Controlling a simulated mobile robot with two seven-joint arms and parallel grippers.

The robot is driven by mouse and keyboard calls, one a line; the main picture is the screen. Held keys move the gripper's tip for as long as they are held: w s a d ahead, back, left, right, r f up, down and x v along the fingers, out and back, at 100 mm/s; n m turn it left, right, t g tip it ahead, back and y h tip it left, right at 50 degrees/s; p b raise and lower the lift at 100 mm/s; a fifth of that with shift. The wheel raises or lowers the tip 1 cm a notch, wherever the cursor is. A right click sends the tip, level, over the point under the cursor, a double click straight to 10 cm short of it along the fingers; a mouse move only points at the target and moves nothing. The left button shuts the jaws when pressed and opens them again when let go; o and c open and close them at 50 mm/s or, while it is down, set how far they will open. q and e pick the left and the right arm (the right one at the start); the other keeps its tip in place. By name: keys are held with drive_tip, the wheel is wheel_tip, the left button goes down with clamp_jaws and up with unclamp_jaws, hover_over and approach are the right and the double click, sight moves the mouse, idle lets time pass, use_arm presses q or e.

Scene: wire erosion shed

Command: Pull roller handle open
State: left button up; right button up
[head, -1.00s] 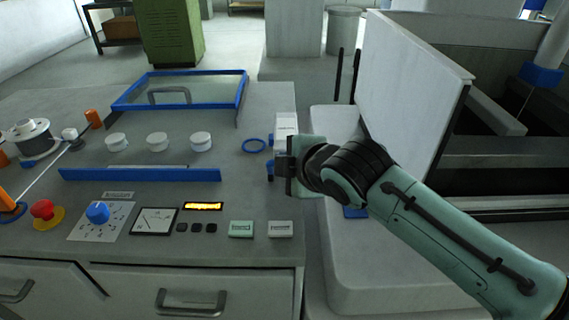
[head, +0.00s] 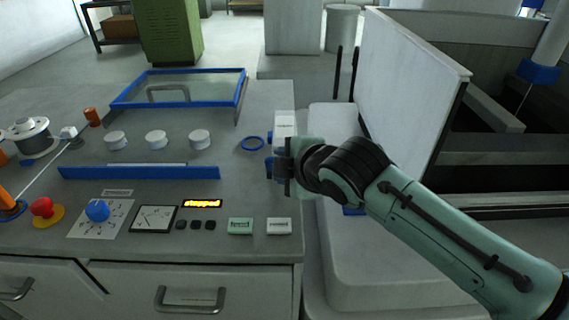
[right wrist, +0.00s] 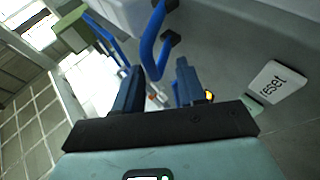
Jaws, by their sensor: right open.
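A blue curved handle (right wrist: 149,58) shows in the right wrist view, rising from a dark mount on the grey panel. It lies just beyond and between the fingertips; I cannot tell whether it touches either. My right gripper (right wrist: 157,86) is open, with its two dark blue fingers apart and nothing shut between them. In the head view my right gripper (head: 274,171) is at the console's right edge, just below a white block (head: 284,124), and its wrist hides part of that area. My left gripper is out of view.
A reset button (right wrist: 272,83) lies right of the fingers. The console carries white knobs (head: 156,139), a blue bar (head: 138,173), a blue-framed window (head: 180,89) and a red button (head: 43,208). A tall white panel (head: 410,90) stands behind my right arm.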

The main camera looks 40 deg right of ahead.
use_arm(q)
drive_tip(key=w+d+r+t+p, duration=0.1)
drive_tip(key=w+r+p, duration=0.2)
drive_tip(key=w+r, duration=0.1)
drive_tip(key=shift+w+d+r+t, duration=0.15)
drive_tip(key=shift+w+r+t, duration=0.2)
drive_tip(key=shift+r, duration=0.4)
use_arm(e)
drive_tip(key=v, duration=1.3)
drive_tip(key=shift+r, duration=0.15)
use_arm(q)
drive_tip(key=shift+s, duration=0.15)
